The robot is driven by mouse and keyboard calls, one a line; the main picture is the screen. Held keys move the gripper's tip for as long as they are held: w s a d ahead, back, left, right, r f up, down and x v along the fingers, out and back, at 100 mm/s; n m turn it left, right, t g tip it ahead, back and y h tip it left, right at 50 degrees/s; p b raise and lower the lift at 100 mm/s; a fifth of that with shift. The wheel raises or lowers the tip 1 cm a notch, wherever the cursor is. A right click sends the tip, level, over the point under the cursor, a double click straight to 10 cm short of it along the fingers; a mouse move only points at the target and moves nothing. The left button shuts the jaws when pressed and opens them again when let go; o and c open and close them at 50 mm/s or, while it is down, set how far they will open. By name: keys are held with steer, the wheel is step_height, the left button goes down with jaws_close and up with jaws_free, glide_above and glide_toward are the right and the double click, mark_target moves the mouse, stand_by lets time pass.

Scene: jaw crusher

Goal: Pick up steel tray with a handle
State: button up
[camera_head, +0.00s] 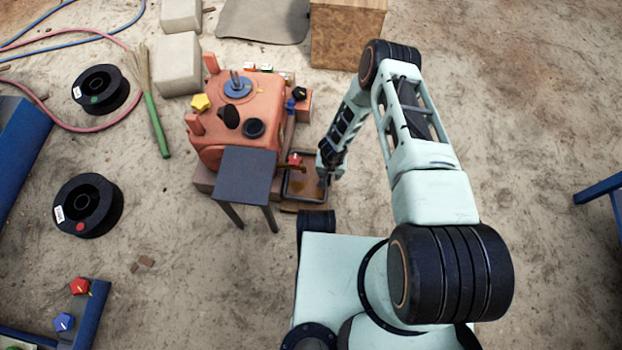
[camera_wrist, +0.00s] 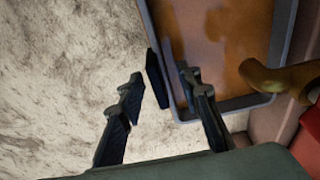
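The steel tray (camera_head: 308,201) is a shallow dark-rimmed pan on the ground at the right foot of the orange machine. Its grey rim (camera_wrist: 240,105) and brown-stained inside fill the upper right of the wrist view. A dark upright plate, seemingly the tray's handle (camera_wrist: 153,82), stands at its near side. My gripper (camera_wrist: 161,84) is open, with one finger on each side of this handle in the picture and gaps visible. Exact depth is hard to tell. In the head view my gripper (camera_head: 329,170) is at the tray's right side and partly hides it.
The orange jaw crusher (camera_head: 205,140) stands left of the tray, with a dark sloping plate (camera_head: 247,173) in front. A brown curved spout (camera_wrist: 270,77) and a red part (camera_wrist: 312,125) are close to the tray. A wooden box (camera_head: 347,35) stands behind.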

steer(key=shift+c, duration=0.3)
jaws_close()
steer(key=shift+r, duration=0.2)
